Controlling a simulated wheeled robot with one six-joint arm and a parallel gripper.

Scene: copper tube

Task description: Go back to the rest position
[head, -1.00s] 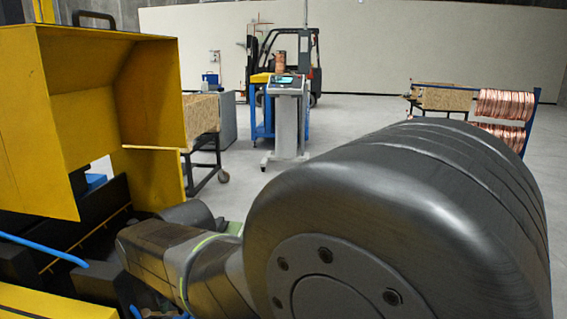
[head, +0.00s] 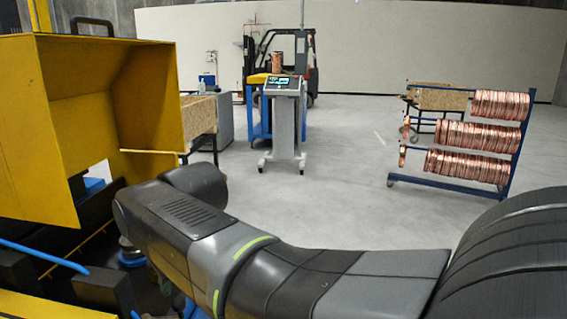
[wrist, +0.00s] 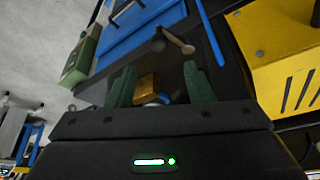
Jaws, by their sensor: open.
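My gripper (wrist: 160,90) shows in the wrist view as a dark body with two green fingers. The fingers stand apart, and I see nothing held between them. Beyond them are the dark parts of a machine and a small brass-coloured block (wrist: 147,88). My arm (head: 250,260) crosses the lower part of the head view, reaching left towards the yellow machine housing (head: 150,95). The gripper itself is not clearly visible in the head view. Copper tube coils (head: 468,167) hang on a blue rack (head: 440,194) at the right.
A grey console (head: 285,110) on wheels stands in the middle distance, with a forklift (head: 300,55) behind it. A wooden crate (head: 198,115) is beside the yellow housing. A blue box (wrist: 140,30) is near the gripper. Open floor (head: 330,200) lies between console and rack.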

